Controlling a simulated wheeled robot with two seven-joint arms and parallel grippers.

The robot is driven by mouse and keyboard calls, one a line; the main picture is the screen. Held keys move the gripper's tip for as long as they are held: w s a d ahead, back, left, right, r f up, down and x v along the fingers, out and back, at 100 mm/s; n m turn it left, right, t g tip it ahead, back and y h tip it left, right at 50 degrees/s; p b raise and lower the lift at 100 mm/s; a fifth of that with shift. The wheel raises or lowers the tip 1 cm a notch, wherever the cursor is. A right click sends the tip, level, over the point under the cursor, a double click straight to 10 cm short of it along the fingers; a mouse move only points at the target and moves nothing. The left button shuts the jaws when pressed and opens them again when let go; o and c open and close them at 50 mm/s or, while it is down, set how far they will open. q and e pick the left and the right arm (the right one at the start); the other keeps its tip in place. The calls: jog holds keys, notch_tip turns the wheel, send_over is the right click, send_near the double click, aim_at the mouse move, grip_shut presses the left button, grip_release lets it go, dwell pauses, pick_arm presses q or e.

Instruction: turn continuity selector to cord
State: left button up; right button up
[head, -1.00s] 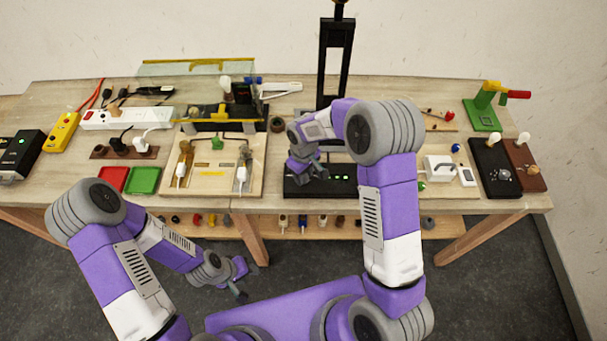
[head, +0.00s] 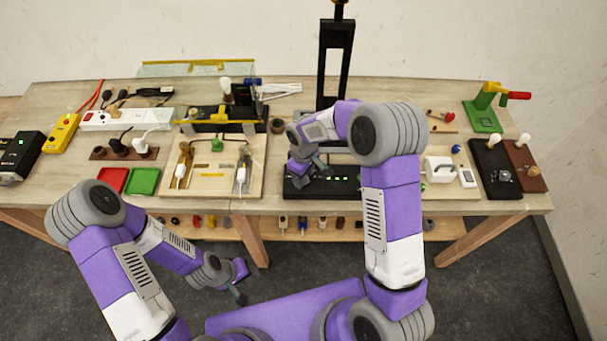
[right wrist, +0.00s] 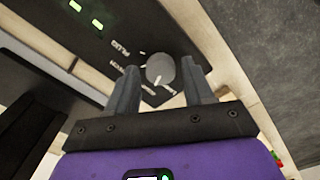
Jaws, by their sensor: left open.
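The continuity tester is a black box (head: 349,184) with green lights at the front middle of the table. Its selector is a round grey knob (right wrist: 160,69), seen in the right wrist view with white lettering around it. One label reads PLUG; the others are too blurred or covered to read surely. My right gripper (right wrist: 163,80) is open, its two fingers on either side of the knob, with small gaps showing. In the head view my right gripper (head: 318,171) is over the box's left end and hides the knob. My left gripper (head: 241,288) is open and empty, below the table front.
A wooden board (head: 212,188) with cord parts lies left of the tester. A black upright stand (head: 325,75) rises behind it. A white block (head: 440,168) stands to the right. A lower shelf (head: 345,231) holds several small parts.

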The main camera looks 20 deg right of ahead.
jog(key=shift+o, duration=0.5)
notch_tip(320, 180, up, 8)
jog(key=shift+f, duration=0.2)
dwell(0.4)
